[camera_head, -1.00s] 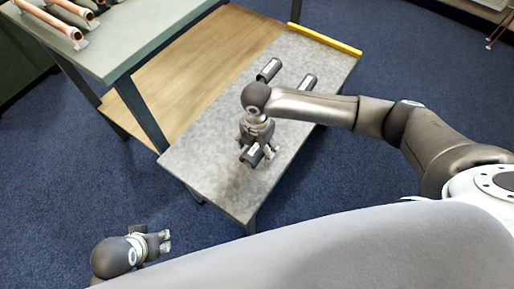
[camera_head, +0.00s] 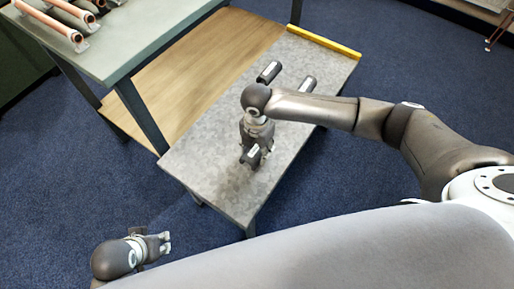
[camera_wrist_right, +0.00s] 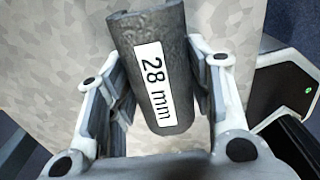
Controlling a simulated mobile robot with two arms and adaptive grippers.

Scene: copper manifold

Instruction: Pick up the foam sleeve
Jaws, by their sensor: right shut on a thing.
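A dark grey foam sleeve (camera_wrist_right: 176,110) with a white "28 mm" label lies between the fingers of my right gripper (camera_wrist_right: 158,92) in the right wrist view. The fingers are shut on its two sides. In the head view the sleeve (camera_head: 251,156) shows below my right gripper (camera_head: 257,148), at or just above the grey table (camera_head: 215,160); I cannot tell whether it touches. Two other dark sleeves lie further back on the table, one at the left (camera_head: 269,72) and one at the right (camera_head: 308,84). My left gripper (camera_head: 165,243) is at the lower left, empty, its fingertips apart.
A yellow strip (camera_head: 325,42) runs along the table's far edge. A green-topped bench (camera_head: 130,45) with a wooden lower shelf (camera_head: 205,70) stands at the left and carries copper pipes (camera_head: 55,24). Blue carpet surrounds the table.

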